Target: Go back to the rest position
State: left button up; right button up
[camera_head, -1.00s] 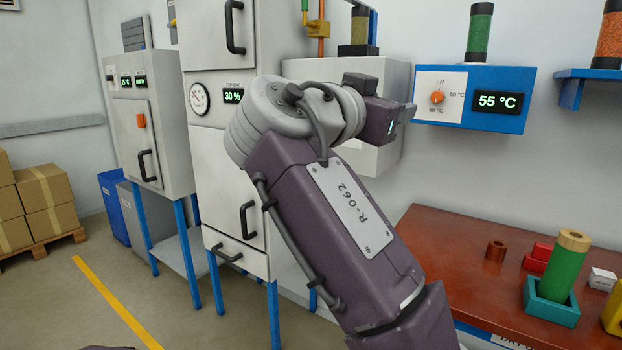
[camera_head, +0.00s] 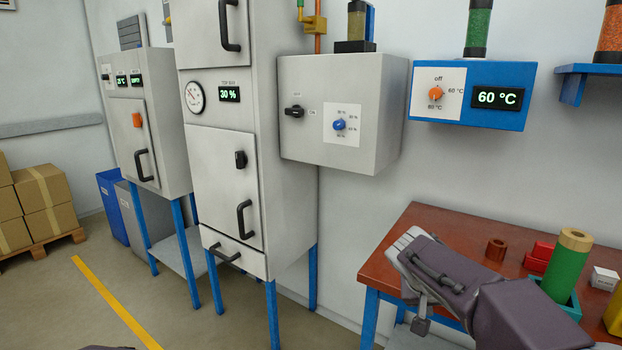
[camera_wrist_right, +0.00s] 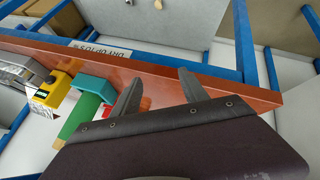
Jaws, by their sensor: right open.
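My right gripper (camera_head: 412,282) is low at the front left edge of the red-brown table (camera_head: 395,248), with its forearm reaching in from the lower right. In the right wrist view my right gripper (camera_wrist_right: 158,88) has its two fingers apart with nothing between them. The table edge and a green cylinder (camera_wrist_right: 78,118) in a teal holder lie near the fingers in that view. My left gripper does not show in these frames.
A blue box (camera_head: 470,97) on the wall reads 60 °C. A grey control box (camera_head: 340,115) and tall cabinet (camera_head: 225,180) stand left.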

jog(key=s+a+f+n+g+y, duration=0.1)
jog(key=s+a+f+g+y, duration=0.15)
jog(key=s+a+f, duration=0.45)
jog(key=s+a+f+n+g+y, duration=0.1)
jog(key=s+a+f+n+y, duration=0.2)
jog(key=s+f, duration=0.85)
notch_tip(320, 180, up, 18)
jog(key=w+y+p, duration=0.1)
jog(key=w+p, duration=0.1)
jog(key=p, duration=1.7)
jog(key=shift+m, duration=0.4)
